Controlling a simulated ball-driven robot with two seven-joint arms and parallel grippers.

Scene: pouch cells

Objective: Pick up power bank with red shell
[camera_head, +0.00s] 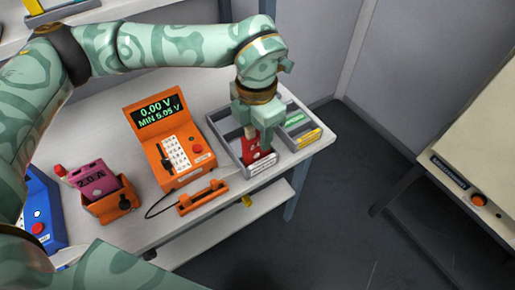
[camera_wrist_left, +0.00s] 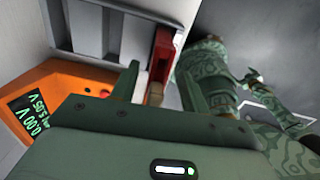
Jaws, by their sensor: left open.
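The red power bank (camera_head: 256,152) stands in the front left part of a grey divided tray (camera_head: 240,152) on the bench. My left gripper (camera_head: 257,134) points down directly over it and hides its upper part. In the left wrist view, the red shell (camera_wrist_left: 161,54) shows just past the fingertips (camera_wrist_left: 155,88). The gripper is open, and I cannot tell whether a finger touches the shell.
An orange meter (camera_head: 165,140) reading 0.00 V stands left of the tray, with an orange probe block (camera_head: 203,198) and cable in front. A pink pack (camera_head: 92,179) sits in an orange holder. Green and yellow cells (camera_head: 305,138) lie in the tray's right part.

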